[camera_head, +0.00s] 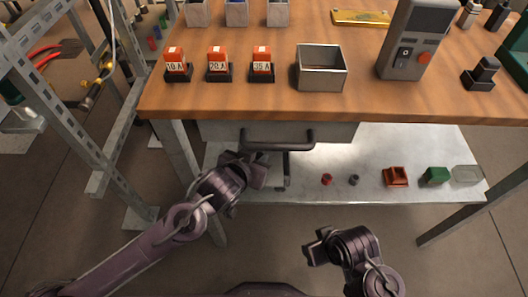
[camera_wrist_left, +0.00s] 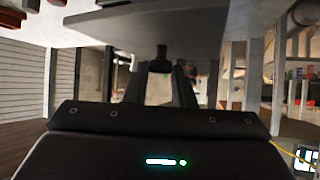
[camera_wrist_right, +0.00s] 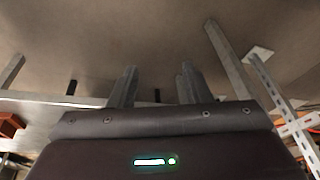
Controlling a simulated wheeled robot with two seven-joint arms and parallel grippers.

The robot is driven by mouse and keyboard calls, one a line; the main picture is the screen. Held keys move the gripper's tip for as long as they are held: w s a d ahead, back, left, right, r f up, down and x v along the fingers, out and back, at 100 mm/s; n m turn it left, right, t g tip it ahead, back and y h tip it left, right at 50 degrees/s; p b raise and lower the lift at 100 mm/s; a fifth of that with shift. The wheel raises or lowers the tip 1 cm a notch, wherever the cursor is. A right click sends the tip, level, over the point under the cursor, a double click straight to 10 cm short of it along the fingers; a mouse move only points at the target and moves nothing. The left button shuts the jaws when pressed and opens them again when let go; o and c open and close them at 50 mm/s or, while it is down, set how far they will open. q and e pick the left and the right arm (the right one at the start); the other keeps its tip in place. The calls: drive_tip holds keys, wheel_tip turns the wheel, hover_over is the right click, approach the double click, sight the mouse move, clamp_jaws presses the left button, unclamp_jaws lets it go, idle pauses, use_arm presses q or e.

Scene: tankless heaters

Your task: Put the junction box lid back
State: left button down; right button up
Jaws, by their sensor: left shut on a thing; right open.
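No junction box lid can be made out for certain. A flat pale translucent piece (camera_head: 467,174) lies at the right end of the lower shelf. A grey drawer (camera_head: 335,131) with a dark bar handle (camera_head: 290,146) is under the worktop. My left gripper (camera_head: 264,160) is at the left part of this handle, shut on it. In the left wrist view the fingers stand either side of a dark handle post (camera_wrist_left: 160,64), below a grey panel. My right gripper (camera_head: 314,246) is open and empty, in front of and below the shelf; its fingers show apart in the right wrist view (camera_wrist_right: 157,82).
The wooden worktop (camera_head: 220,100) holds orange breakers, an open metal box (camera_head: 320,68) and a grey switch device (camera_head: 410,42). The lower shelf (camera_head: 330,190) carries small red, dark, orange and green parts. A metal rack (camera_head: 85,110) stands at left. Floor around my right gripper is clear.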

sight(264, 152)
use_arm(q)
drive_tip(key=w, duration=0.1)
drive_tip(key=w+d, duration=0.1)
drive_tip(key=w, duration=0.1)
drive_tip(key=shift+w+d, duration=0.3)
drive_tip(key=shift+w, duration=0.05)
drive_tip(key=f+b, duration=0.1)
drive_tip(key=f, duration=0.2)
drive_tip(key=shift+w+d+b, duration=0.15)
drive_tip(key=shift+w+b, duration=0.2)
drive_tip(key=shift+w, duration=0.05)
drive_tip(key=shift+f, duration=0.3)
use_arm(e)
drive_tip(key=shift+w+a+f+t+y, duration=0.1)
drive_tip(key=shift+w+a+t+y, duration=0.15)
drive_tip(key=shift+a, duration=0.3)
drive_tip(key=shift+w+a+f+t+y, duration=0.15)
drive_tip(key=shift+a+t, duration=0.1)
drive_tip(key=shift+a, duration=0.3)
drive_tip(key=shift+r, duration=0.1)
use_arm(q)
drive_tip(key=c, duration=1.2)
unclamp_jaws()
drive_tip(key=shift+c, duration=0.2)
